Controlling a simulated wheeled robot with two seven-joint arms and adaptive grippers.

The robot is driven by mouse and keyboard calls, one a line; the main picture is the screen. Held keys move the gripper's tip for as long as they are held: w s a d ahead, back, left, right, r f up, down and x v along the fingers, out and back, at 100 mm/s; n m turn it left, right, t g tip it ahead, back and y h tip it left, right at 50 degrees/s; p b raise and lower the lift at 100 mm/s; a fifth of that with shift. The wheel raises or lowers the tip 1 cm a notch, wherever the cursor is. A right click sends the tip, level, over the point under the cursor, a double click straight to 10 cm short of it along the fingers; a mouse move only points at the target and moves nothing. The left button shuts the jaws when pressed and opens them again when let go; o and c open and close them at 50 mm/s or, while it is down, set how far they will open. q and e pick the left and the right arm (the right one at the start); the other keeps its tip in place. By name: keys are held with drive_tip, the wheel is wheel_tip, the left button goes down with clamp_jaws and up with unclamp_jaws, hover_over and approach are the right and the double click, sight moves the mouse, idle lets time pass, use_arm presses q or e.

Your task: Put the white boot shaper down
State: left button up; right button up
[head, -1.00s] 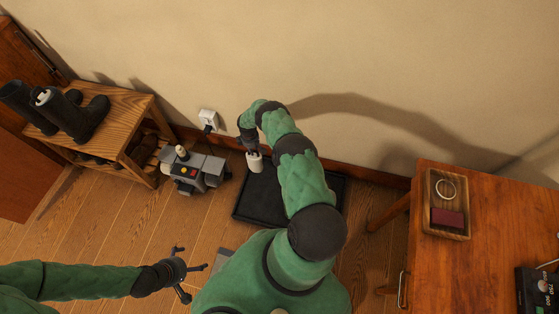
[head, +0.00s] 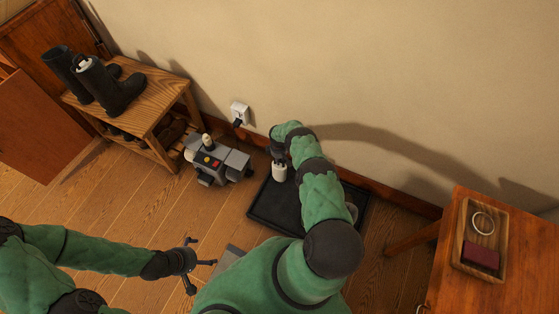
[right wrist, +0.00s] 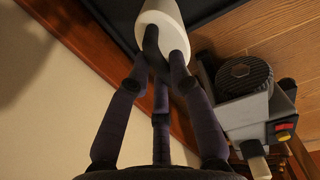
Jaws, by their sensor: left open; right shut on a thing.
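The white boot shaper (head: 279,172) is in my right gripper (head: 279,160) over the back left part of the black tray (head: 266,207) on the floor. In the right wrist view, the fingers of my right gripper (right wrist: 164,58) close on the white shaper (right wrist: 160,16), with the dark tray (right wrist: 205,10) behind it. I cannot tell whether the shaper touches the tray. My left gripper (head: 205,264) is open and empty, over the floor at lower left. Two dark boots stand on the wooden bench; the nearer boot (head: 112,92) has a white piece (head: 86,62) in its top.
A grey machine (head: 214,163) with coloured buttons stands left of the tray and also shows in the right wrist view (right wrist: 243,95). A wall socket (head: 239,112) is behind it. The wooden bench (head: 167,104) is further left. A wooden table (head: 460,230) is at right.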

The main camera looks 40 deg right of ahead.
drive_tip(key=o, duration=0.9)
drive_tip(key=shift+f, duration=0.1)
wheel_tip(320, 180, up, 12)
drive_tip(key=p, duration=0.6)
drive_tip(key=s+a+r+m+t+y, duration=0.1)
drive_tip(key=s+a+r+m+y, duration=0.2)
drive_tip(key=a, duration=0.9)
drive_tip(key=s+a+r+y, duration=0.1)
drive_tip(key=s+a+r, duration=0.35)
drive_tip(key=a, duration=0.65)
drive_tip(key=s+a+r+m, duration=0.1)
drive_tip(key=s+a+r, duration=0.2)
drive_tip(key=s+r, duration=0.1)
drive_tip(key=s+a+r+m, duration=0.2)
drive_tip(key=s+a+r, duration=0.2)
drive_tip(key=s, duration=0.3)
drive_tip(key=s+a+r+m, duration=0.1)
drive_tip(key=s+a+r, duration=0.2)
drive_tip(key=s, duration=0.3)
drive_tip(key=shift+s+a+r+m, duration=0.15)
drive_tip(key=shift+r+m, duration=0.25)
drive_tip(key=shift+r, duration=0.5)
